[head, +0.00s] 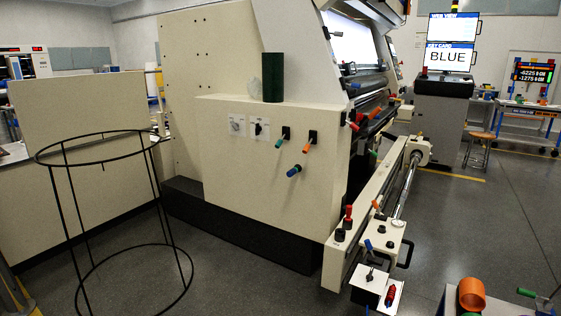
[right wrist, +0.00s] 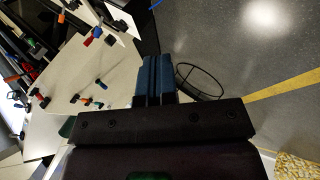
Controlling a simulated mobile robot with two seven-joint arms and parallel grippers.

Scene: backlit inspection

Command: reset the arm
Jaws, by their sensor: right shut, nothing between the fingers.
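My right gripper (right wrist: 156,62) shows in the right wrist view. Its two dark blue-grey fingers are together, with nothing between them. It hangs in free space, apart from the cream machine (right wrist: 85,75) on the left of that view and the black wire ring stand (right wrist: 200,82) beyond the fingers. Neither gripper shows in the head view. My left gripper is in no view. In the head view the cream machine (head: 265,140) fills the middle, with levers and knobs on its front panel.
A black wire ring stand (head: 105,147) stands at the left in the head view. A dark green cylinder (head: 273,78) stands on the machine's ledge. A low rail (head: 370,205) juts forward at centre right. An orange ring (head: 472,294) is at the lower right. Grey floor lies open between.

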